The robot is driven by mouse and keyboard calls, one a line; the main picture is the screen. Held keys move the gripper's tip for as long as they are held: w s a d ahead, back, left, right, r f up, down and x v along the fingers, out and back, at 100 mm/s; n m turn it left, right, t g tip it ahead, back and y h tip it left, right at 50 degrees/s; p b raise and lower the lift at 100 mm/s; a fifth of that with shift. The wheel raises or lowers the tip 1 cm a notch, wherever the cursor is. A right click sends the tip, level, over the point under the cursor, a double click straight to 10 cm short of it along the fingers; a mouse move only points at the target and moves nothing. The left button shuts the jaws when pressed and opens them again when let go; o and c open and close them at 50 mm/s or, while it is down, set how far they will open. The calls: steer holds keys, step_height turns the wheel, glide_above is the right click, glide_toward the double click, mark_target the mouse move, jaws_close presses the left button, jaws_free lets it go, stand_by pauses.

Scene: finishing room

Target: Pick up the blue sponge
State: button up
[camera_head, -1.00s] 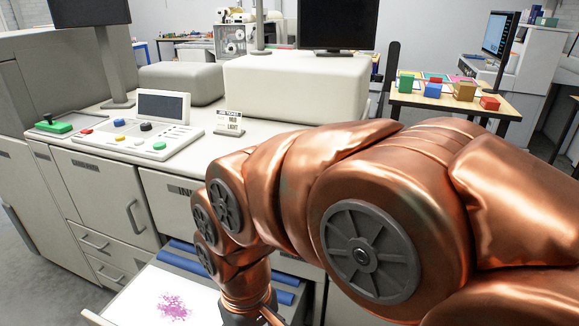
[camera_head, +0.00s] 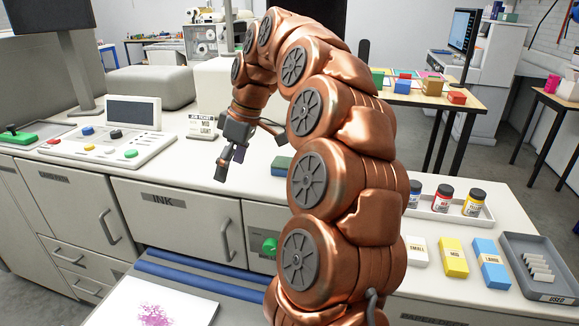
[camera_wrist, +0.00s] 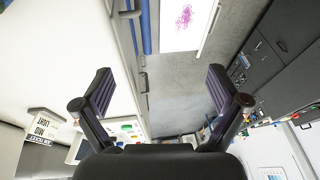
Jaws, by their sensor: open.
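A small block with a green top and a blue lower side (camera_head: 282,166), which looks like the blue sponge, lies on the white counter (camera_head: 190,172) in the head view. My arm hides its right part. My gripper (camera_head: 250,152) is just left of it and above the counter, with its fingers spread apart. In the wrist view my gripper (camera_wrist: 160,92) is open, with nothing between the fingers. The block cannot be made out in the wrist view.
Ink jars (camera_head: 443,198), yellow (camera_head: 453,257) and blue (camera_head: 491,265) boxes and a grey tray (camera_head: 541,287) are at the right. Bare counter lies around my gripper.

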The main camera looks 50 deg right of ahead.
steer(key=d+t, duration=0.1)
steer(key=d, duration=1.1)
steer(key=h, duration=0.1)
glide_toward(290, 162)
steer(key=shift+a+f+t, duration=0.15)
steer(key=shift+f+t, duration=0.05)
steer(key=shift+f, duration=0.4)
steer(key=shift+a+f+t, duration=0.1)
steer(key=shift+f+t, duration=0.1)
steer(key=shift+f, duration=0.45)
steer(key=shift+p+x, duration=1.6)
steer(key=shift+x, duration=2.1)
steer(key=shift+w+f, duration=0.1)
steer(key=shift+w, duration=0.1)
steer(key=shift+f+b, duration=0.3)
steer(key=shift+b, duration=0.15)
steer(key=c, duration=0.8)
